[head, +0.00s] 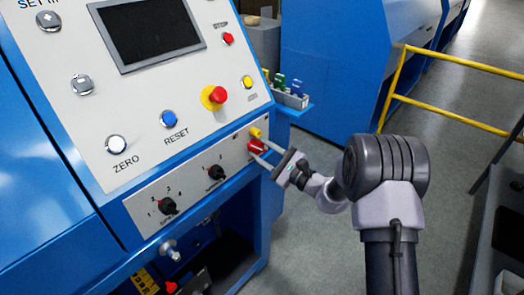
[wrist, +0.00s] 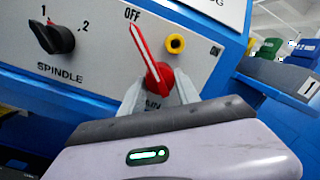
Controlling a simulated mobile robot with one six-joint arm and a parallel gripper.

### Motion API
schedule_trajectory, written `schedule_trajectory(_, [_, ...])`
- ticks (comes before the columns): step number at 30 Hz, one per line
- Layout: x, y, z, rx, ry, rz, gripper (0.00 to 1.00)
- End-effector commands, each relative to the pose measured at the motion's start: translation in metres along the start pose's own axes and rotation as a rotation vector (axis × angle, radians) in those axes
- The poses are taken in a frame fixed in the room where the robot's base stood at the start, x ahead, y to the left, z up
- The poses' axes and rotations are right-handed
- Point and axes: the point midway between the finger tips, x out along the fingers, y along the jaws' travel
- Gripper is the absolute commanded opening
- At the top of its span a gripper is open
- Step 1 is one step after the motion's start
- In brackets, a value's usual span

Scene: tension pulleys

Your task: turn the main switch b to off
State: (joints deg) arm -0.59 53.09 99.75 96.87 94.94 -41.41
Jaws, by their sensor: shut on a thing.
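The main switch is a red rotary handle with a white line, at the right end of the lower panel in the head view (head: 256,147). In the wrist view the red handle (wrist: 158,75) points up and slightly left, its tip just under the OFF mark; ON is to its right. My gripper (head: 262,148) reaches in from the right, its two pale fingers on either side of the switch's hub. In the wrist view my gripper (wrist: 160,92) is shut on the lower part of the handle. The label below the switch is mostly hidden by my gripper.
A yellow ringed socket (wrist: 175,43) sits just right of the handle. A black spindle knob (wrist: 52,37) is to the left. Above are a red mushroom button (head: 216,96) and a blue reset button (head: 169,119). A yellow railing (head: 440,55) stands behind my arm.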

Motion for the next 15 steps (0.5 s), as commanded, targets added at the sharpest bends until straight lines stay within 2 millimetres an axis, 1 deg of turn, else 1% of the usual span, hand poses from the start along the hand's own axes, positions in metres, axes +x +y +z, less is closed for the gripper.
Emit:
schedule_trajectory(8, [0.0001,-0.0001,0.0,-0.002,0.0,0.0,0.0])
schedule_trajectory(9, [0.0001,-0.0001,0.0,-0.002,0.0,0.0,0.46])
schedule_trajectory(11, [0.0001,-0.0001,0.0,-0.002,0.0,0.0,0.58])
schedule_trajectory(12, [0.0001,-0.0001,0.0,-0.002,0.0,0.0,0.6])
schedule_trajectory(15, [0.0001,-0.0001,0.0,-0.001,0.0,0.0,0.6])
